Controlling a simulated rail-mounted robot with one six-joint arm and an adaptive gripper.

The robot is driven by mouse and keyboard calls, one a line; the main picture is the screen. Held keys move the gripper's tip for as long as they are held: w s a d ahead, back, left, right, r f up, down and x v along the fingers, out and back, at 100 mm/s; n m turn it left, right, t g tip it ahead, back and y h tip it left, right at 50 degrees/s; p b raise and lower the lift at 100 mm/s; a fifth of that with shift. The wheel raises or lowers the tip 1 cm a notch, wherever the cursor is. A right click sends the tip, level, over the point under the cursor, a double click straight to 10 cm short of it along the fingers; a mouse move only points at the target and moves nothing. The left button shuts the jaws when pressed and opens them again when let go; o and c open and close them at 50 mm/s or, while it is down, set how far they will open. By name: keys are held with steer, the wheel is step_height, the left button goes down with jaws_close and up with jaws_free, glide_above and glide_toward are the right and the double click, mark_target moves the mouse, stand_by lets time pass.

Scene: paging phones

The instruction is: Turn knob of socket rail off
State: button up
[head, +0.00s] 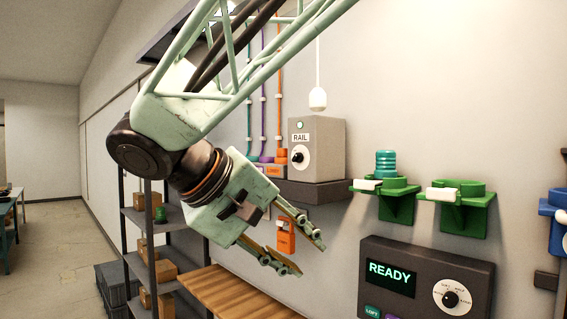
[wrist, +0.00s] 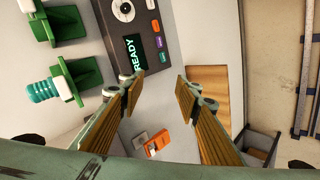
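The socket rail box (head: 317,149) is a grey box labelled RAIL, on a dark shelf against the wall in the head view. Its round black knob (head: 299,157) is on the front face, below a small pale green lamp. My gripper (head: 308,257) is below and in front of the box, pointing down to the right. Its two fingers are apart with nothing between them, and in the wrist view the open fingers (wrist: 156,88) also show. The RAIL box and its knob do not show in the wrist view.
A dark panel (head: 426,278) reads READY and has a dial. Green holders (head: 455,208) are on the wall, one with a teal cylinder (head: 386,163). An orange item (head: 285,238) is on the wall behind the fingers. A wooden surface (head: 236,296) lies below. Shelving stands left.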

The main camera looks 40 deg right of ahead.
steer(key=w+d+r+m+h, duration=0.2)
steer(key=w+d+r+h, duration=0.15)
steer(key=w+r, duration=0.55)
steer(key=m+h, duration=0.3)
steer(key=h, duration=0.2)
glide_toward(294, 158)
steer(key=a, duration=0.5)
steer(key=shift+s+d+r+t+y, duration=0.1)
steer(key=shift+s+r+t+y, duration=0.2)
steer(key=shift+t, duration=0.1)
steer(key=shift+d, duration=0.2)
steer(key=shift+w+d, duration=0.1)
steer(key=shift+d, duration=6.6)
steer(key=c, duration=0.9)
